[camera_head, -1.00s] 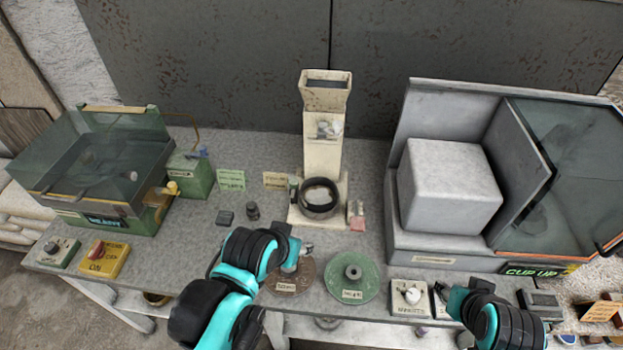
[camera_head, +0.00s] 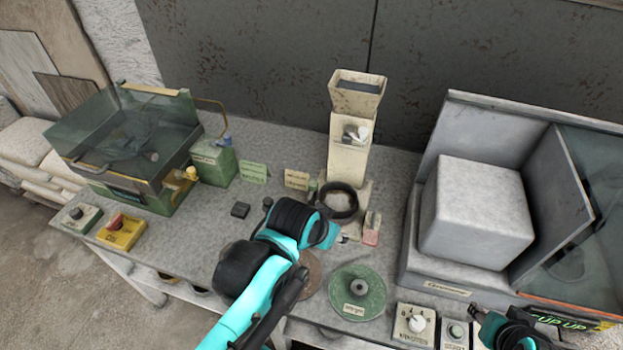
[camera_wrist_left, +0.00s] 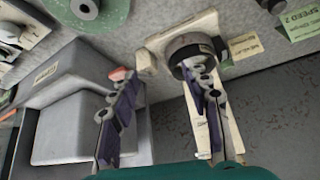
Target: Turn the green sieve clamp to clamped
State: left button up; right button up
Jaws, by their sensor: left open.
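The sieve (camera_head: 339,201) is a dark ring at the foot of the cream hopper tower (camera_head: 349,152). A small green piece (camera_head: 313,187), which looks like the green clamp, stands at its left side; its setting cannot be told. In the left wrist view the sieve ring (camera_wrist_left: 192,48) lies partly behind one finger, and the clamp is not clear. My left gripper (camera_wrist_left: 155,75) is open and empty, its fingers spread near the sieve. In the head view it (camera_head: 342,238) is just in front of the ring. My right gripper (camera_head: 510,335) is at the lower right, its fingers unclear.
A green disc (camera_head: 357,292) lies in front. A large grey cabinet (camera_head: 475,210) is at right. A green glass-lidded box (camera_head: 125,150) and a yellow switch box (camera_head: 120,232) are at left.

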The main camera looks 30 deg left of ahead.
pick_arm(q)
jog(key=w+r, duration=0.1)
jog(key=w, duration=0.1)
jog(key=m+g+h+p, duration=0.25)
jog(key=m+p, duration=0.35)
jog(key=p, duration=0.3)
send_near(313, 183)
jog(key=f, duration=0.1)
jog(key=b+x, duration=0.2)
jog(key=x, duration=0.5)
jog(key=shift+w+d+f, duration=0.1)
jog(key=shift+w+f, duration=0.15)
jog(key=shift+f, duration=0.05)
grip_shut()
